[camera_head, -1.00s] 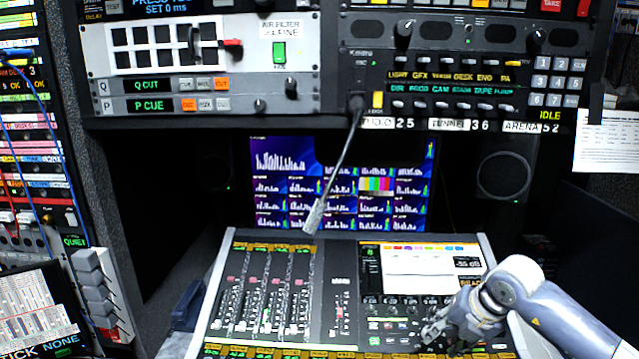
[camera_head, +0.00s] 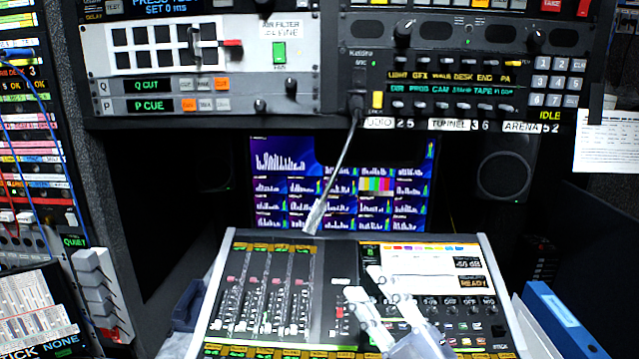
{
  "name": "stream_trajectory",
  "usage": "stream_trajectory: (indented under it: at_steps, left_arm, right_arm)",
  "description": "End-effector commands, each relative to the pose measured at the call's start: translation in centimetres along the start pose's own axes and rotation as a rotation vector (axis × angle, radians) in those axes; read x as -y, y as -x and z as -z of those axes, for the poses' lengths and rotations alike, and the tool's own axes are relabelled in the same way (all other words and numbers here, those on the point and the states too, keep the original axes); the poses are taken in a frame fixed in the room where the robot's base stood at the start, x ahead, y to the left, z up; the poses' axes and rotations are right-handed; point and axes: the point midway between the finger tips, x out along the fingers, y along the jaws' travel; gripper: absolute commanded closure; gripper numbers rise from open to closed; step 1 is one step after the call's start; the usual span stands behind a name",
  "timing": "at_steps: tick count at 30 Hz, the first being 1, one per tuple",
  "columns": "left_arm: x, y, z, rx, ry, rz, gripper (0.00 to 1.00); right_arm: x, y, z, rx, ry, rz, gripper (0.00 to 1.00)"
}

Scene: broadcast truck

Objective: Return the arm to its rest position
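My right gripper (camera_head: 367,284) reaches in from the bottom edge, over the middle of the mixing console (camera_head: 330,262). Its two pale fingers look spread apart, with nothing seen between them. The fingers cover part of the console between the fader bank (camera_head: 265,295) and the screen side. I cannot tell whether the fingertips touch the console surface. Most of my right arm is below the picture. My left gripper is not in view.
A gooseneck microphone (camera_head: 340,168) hangs down above the console's back edge. Rack panels (camera_head: 200,85) with switches and a monitor (camera_head: 340,185) stand behind. A blue binder (camera_head: 553,320) is right of the console. A rack with cables (camera_head: 30,150) stands left.

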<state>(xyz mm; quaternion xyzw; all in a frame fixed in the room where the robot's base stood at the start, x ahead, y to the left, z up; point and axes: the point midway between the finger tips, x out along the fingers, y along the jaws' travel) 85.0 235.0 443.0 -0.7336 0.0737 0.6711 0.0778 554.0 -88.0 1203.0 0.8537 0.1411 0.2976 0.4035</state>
Motion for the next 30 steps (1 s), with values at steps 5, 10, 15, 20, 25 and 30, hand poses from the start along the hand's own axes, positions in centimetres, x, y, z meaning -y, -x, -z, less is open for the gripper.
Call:
stream_trajectory:
  at_steps: [5, 10, 15, 20, 25, 30]
  left_arm:
    - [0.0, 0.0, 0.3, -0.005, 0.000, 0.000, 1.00]
    - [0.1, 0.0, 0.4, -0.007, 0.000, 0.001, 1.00]
    - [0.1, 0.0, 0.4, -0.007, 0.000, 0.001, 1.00]
    - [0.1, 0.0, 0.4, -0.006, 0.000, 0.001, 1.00]
    - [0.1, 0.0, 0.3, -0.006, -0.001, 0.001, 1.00]
    - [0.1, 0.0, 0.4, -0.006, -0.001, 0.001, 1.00]
  right_arm:
    - [-0.3, 5.8, -7.4, 0.413, -0.241, -0.135, 0.64]
    - [3.6, 14.9, -13.2, 0.844, -0.444, -0.123, 0.64]
    - [9.9, 25.4, -14.2, 1.240, -0.625, 0.017, 0.64]
    - [14.4, 32.9, -11.9, 1.487, -0.747, 0.188, 0.64]
    - [17.5, 38.7, -8.1, 1.662, -0.845, 0.368, 0.64]
    - [20.4, 41.4, -7.6, 1.735, -0.882, 0.465, 0.64]
